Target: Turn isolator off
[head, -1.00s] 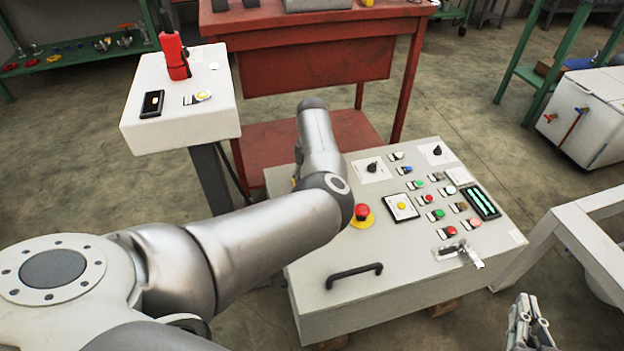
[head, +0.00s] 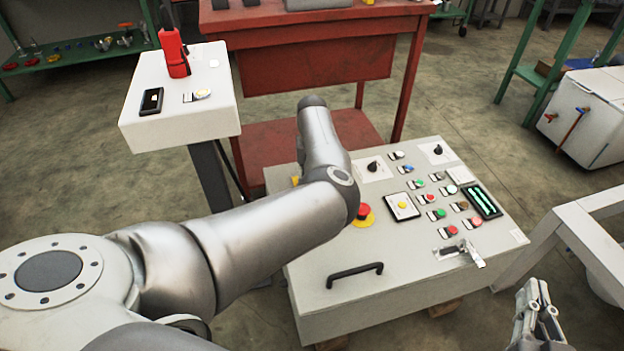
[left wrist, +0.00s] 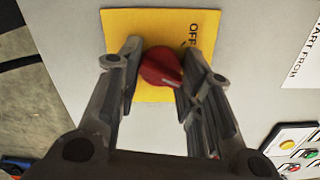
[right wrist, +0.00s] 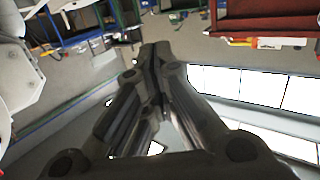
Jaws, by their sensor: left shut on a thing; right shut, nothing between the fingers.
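The isolator is a red rotary knob (left wrist: 161,66) on a yellow plate (left wrist: 117,22) marked "OFF", seen in the left wrist view. My left gripper (left wrist: 158,72) has one finger on each side of the knob and is shut on it. The knob's narrow grip points toward the lower right finger. In the head view my own left arm hides the knob; only a sliver of yellow shows beside it on the grey control box (head: 330,310). My right gripper (head: 537,295) is shut and empty at the lower right, apart from the box; its fingertips meet in the right wrist view (right wrist: 155,50).
The box top carries a red emergency button (head: 363,210), a black handle (head: 354,274), a metal latch (head: 462,251) and several coloured buttons. A white pedestal (head: 180,125) stands behind left, a red table (head: 310,60) behind. A white frame (head: 570,225) stands close right.

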